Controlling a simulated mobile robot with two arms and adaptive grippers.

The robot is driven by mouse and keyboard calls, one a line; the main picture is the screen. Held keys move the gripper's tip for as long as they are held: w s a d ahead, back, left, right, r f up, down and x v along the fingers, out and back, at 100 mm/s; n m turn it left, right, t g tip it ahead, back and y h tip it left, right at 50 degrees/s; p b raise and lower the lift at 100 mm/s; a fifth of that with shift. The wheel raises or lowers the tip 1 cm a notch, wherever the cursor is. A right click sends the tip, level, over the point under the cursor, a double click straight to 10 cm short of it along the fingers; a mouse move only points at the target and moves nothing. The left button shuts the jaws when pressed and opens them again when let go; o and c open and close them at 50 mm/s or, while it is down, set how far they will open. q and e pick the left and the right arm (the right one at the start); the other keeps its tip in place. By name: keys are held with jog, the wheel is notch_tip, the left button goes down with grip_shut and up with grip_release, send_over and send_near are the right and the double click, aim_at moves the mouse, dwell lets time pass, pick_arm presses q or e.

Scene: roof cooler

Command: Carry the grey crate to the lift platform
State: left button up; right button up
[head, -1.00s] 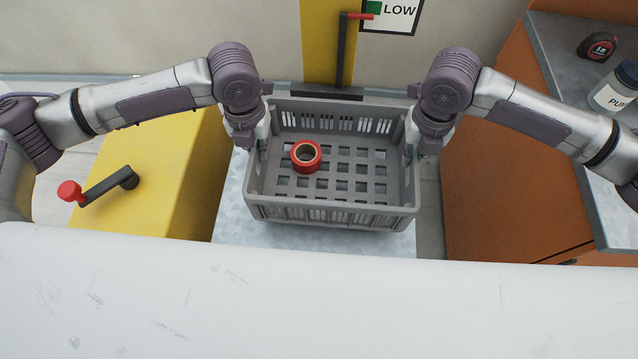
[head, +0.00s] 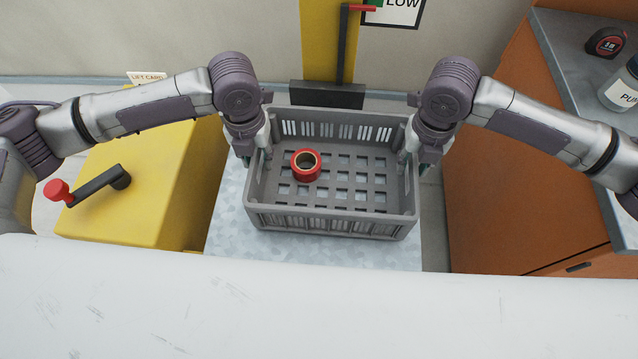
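The grey crate (head: 330,219) is an open plastic crate with slotted walls, roughly level in the middle of the head view. A red tape roll (head: 305,164) lies inside it, left of centre. My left gripper (head: 261,150) is at the crate's left wall and my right gripper (head: 407,155) at its right wall. Both appear shut on those walls, though the fingertips are partly hidden. A mottled metal surface (head: 315,255), seemingly the lift platform, lies beneath the crate. I cannot tell whether the crate touches it.
A yellow box (head: 150,190) with a red-knobbed crank (head: 95,185) stands left. An orange cabinet (head: 500,190) with a grey top, tape measure (head: 606,42) and white jar (head: 622,90) stands right. A yellow post (head: 322,40) with a lever and a sign (head: 395,12) is behind.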

pick_arm(q)
notch_tip(320, 180, up, 12)
jog(key=shift+f, duration=0.1)
pick_arm(e)
notch_tip(320, 180, up, 12)
dwell(0.8)
dwell(0.4)
